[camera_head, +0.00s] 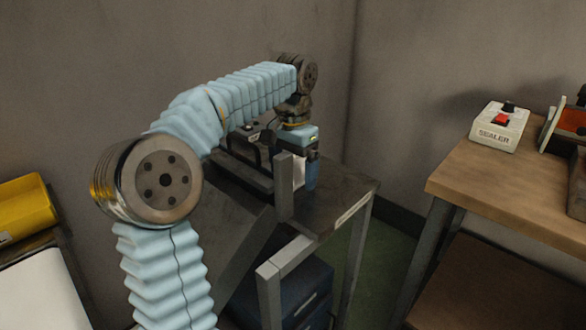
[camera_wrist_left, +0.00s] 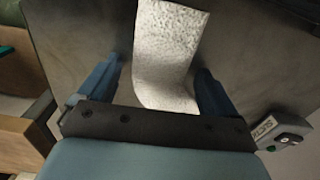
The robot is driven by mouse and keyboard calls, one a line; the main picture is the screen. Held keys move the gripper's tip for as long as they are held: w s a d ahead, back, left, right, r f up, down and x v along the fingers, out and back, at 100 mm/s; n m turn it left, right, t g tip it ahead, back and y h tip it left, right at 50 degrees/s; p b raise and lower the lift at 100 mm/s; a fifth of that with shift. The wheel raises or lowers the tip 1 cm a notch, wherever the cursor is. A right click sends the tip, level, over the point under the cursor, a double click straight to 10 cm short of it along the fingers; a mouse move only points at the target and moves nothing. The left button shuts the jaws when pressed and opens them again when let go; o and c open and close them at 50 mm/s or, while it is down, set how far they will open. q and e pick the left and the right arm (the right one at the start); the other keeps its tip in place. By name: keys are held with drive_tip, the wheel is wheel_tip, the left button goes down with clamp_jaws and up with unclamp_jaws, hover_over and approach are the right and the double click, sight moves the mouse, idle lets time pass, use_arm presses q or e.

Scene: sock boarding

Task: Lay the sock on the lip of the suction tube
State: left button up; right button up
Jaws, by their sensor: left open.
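A pale grey, speckled sock (camera_wrist_left: 165,50) stretches from the top edge toward the palm in the left wrist view, between my two blue fingers. My left gripper (camera_wrist_left: 158,70) is open, with a finger on each side of the sock and gaps visible beside it. In the head view my left gripper (camera_head: 305,175) points down over the dark metal stand, and a small white patch shows beside its finger. I cannot make out the suction tube for certain in either view. My right gripper is not in view.
The dark metal stand (camera_head: 345,190) has an upright grey post (camera_head: 284,190) close to my left gripper. A wooden table (camera_head: 505,180) on the right holds a white sealer box (camera_head: 498,127) with a red button. A yellow bin (camera_head: 24,208) is at far left.

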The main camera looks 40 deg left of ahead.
use_arm(q)
drive_tip(key=shift+r, duration=0.1)
wheel_tip(320, 180, up, 12)
drive_tip(key=p, duration=0.1)
idle(0.4)
